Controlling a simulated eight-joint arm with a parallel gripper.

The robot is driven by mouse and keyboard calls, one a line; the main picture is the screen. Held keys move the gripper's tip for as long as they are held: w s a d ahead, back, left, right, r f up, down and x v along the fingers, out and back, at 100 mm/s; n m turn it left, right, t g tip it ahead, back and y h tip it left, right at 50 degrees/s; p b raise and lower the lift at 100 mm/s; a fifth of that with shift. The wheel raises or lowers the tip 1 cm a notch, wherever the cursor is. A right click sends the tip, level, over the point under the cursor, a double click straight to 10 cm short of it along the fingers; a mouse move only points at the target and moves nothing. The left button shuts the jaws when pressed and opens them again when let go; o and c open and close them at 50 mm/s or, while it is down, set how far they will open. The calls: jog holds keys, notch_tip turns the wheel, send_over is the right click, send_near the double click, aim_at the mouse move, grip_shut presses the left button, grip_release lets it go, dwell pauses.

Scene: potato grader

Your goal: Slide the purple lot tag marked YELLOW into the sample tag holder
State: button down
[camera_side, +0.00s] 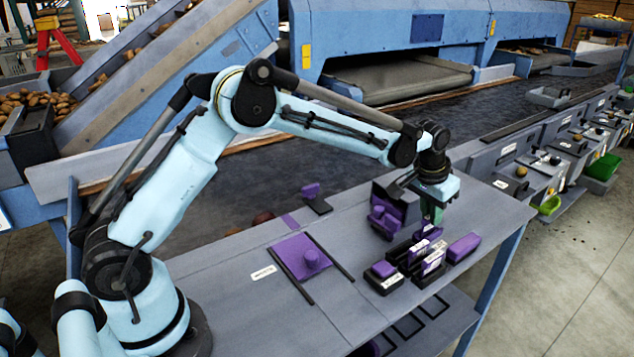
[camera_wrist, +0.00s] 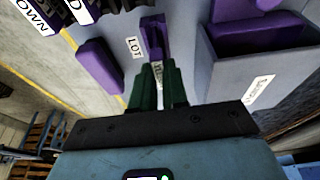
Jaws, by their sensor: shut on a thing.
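My gripper (camera_side: 434,216) is at the right end of the bench, pointing down, with its green fingers shut. In the wrist view the fingers (camera_wrist: 158,84) close on a narrow piece with a white label (camera_wrist: 157,70), which appears to be the lot tag; its lettering is too small to read. A narrow purple piece (camera_wrist: 153,30) lies just beyond the fingertips, beside a white bench label reading LOT (camera_wrist: 134,47). I cannot tell whether this is a holder, or whether the tag is touching or inside it. In the side view the fingers mostly hide this spot.
A black rack with white-labelled purple tags (camera_side: 433,261) stands in front of my gripper. A purple block (camera_side: 463,247) lies to its right. A dark bin (camera_side: 402,190) with purple pieces is close on the left. A purple plate (camera_side: 295,256) lies between black rails farther left.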

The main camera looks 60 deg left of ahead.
jog(key=shift+f, duration=0.25)
jog(key=c, duration=0.8)
grip_release()
jog(key=shift+o, duration=0.2)
jog(key=shift+r, duration=0.1)
jog(key=shift+r, duration=3.4)
